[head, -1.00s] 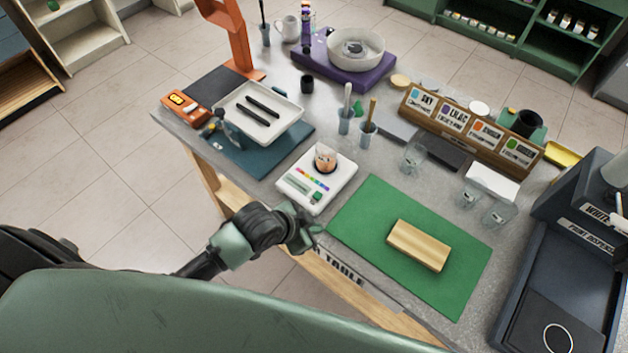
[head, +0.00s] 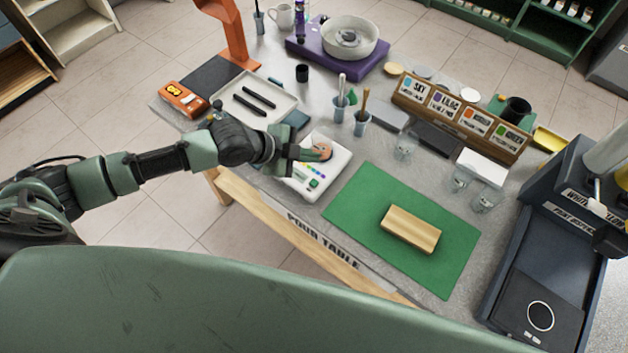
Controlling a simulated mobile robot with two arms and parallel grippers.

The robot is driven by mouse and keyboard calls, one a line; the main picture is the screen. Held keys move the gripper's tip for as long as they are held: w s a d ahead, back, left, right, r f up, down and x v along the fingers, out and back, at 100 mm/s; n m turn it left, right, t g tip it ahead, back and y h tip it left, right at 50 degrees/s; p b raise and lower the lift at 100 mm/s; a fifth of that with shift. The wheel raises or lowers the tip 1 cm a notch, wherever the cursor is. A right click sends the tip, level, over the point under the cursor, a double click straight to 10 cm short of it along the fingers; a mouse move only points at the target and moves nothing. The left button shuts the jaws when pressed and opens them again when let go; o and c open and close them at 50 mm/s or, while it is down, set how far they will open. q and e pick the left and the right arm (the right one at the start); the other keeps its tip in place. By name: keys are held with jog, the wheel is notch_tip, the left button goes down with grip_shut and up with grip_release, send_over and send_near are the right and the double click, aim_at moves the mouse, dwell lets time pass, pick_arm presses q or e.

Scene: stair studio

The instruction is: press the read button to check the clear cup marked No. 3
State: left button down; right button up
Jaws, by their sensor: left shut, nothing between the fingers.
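A white reader (head: 330,177) with a strip of coloured patches and a green button (head: 314,184) sits on the table, left of the green mat. A cup with orange-pink contents (head: 322,148) stands on its back part, partly hidden by my left gripper. My left gripper (head: 305,155) is shut and empty, over the reader beside the cup and behind the button. Whether it touches the cup or reader I cannot tell. Clear cups stand on the right: one (head: 404,148) behind the mat, two more (head: 461,180) nearer the dispenser. No number is legible on any cup. My right gripper is not in view.
A wooden block (head: 411,230) lies on the green mat (head: 363,204). A white tray with dark sticks (head: 283,108) and an orange device (head: 183,99) are at left. Cups holding tools (head: 361,123) stand behind the reader. A dark paint dispenser (head: 540,250) is at right.

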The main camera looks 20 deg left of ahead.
pick_arm(q)
jog(key=shift+f, duration=0.15)
jog(key=b, duration=0.7)
send_over(311, 184)
notch_tip(311, 184, down, 8)
jog(key=shift+a+r, duration=0.1)
jog(key=shift+f, duration=0.4)
dwell(1.1)
jog(key=shift+f+b, duration=0.4)
jog(key=shift+b, duration=0.05)
jog(key=shift+f+b, duration=0.3)
jog(key=shift+f, duration=0.15)
dwell(0.6)
jog(key=shift+r+p, duration=0.8)
jog(key=shift+r, duration=0.1)
jog(key=shift+r, duration=0.1)
